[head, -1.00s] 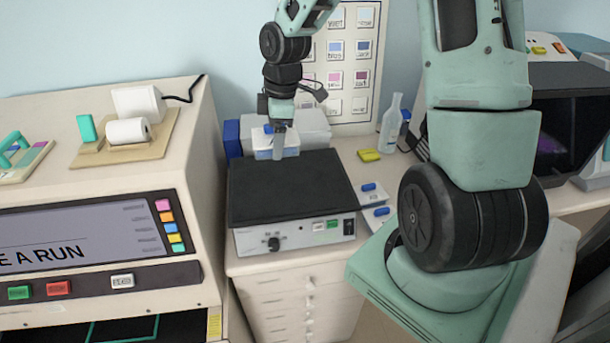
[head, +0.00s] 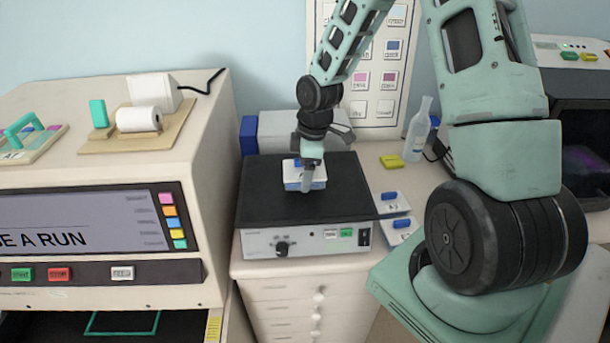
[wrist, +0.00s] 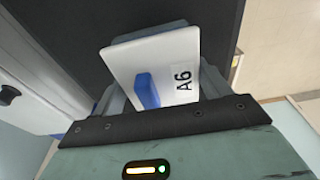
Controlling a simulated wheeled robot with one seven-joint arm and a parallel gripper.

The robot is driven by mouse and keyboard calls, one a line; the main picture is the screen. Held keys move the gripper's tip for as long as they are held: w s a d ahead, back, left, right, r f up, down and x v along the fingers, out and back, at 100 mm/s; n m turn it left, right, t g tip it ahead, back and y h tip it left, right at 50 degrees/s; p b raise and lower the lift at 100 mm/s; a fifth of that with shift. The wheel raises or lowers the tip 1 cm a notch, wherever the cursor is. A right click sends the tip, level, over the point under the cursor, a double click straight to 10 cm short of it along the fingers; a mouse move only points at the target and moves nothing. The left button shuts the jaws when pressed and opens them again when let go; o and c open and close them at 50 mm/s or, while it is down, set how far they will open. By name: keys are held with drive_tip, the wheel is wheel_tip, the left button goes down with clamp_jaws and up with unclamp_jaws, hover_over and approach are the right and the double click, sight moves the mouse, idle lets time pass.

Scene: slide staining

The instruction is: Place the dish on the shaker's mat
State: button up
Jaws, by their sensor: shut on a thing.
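The dish is a white square piece with a blue grip and the label A6. In the head view the dish (head: 292,175) is at the tip of my gripper (head: 306,181), over the middle of the shaker's black mat (head: 262,205). In the wrist view the dish (wrist: 150,60) sits between the fingers of my gripper (wrist: 158,95), which is shut on it. The mat (wrist: 75,40) shows behind it. I cannot tell whether the dish touches the mat. The shaker (head: 290,243) has a grey front with a knob and buttons.
Two similar dishes (head: 392,203) lie on the bench right of the shaker, with a yellow block (head: 391,161) and a clear bottle (head: 417,135) behind them. A large machine with a screen (head: 85,228) stands at left. The mat around the dish is clear.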

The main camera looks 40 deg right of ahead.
drive_tip(key=shift+f, duration=1.25)
drive_tip(key=shift+f, duration=0.1)
drive_tip(key=o, duration=1.1)
